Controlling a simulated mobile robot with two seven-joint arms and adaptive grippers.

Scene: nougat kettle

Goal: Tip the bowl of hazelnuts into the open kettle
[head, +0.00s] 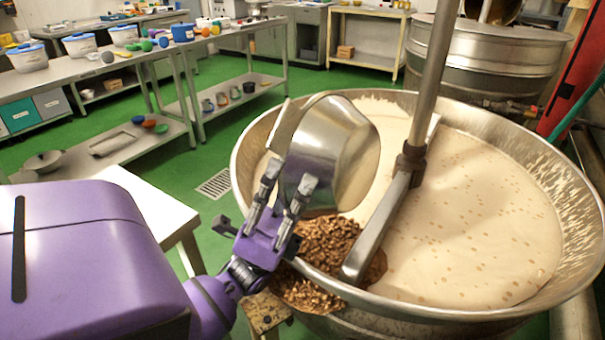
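The metal bowl (342,150) is steeply tilted above the near left side of the open kettle (583,215). My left gripper (283,187) is at the bowl's left side, with its fingers on the bowl wall. Brown hazelnuts (330,243) lie heaped inside the kettle below the bowl, on the pale nougat mass (470,230). More nuts (305,293) show at the near rim; I cannot tell whether they rest on it or are falling past it. The inside of the bowl is mostly hidden. My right gripper is not in view.
A metal stirrer arm (385,220) on an upright shaft (432,80) crosses the kettle just right of the nuts. A wooden stool (264,312) stands below the near rim. Steel tables (75,70) with tubs are at the back left. Another kettle (490,65) stands behind.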

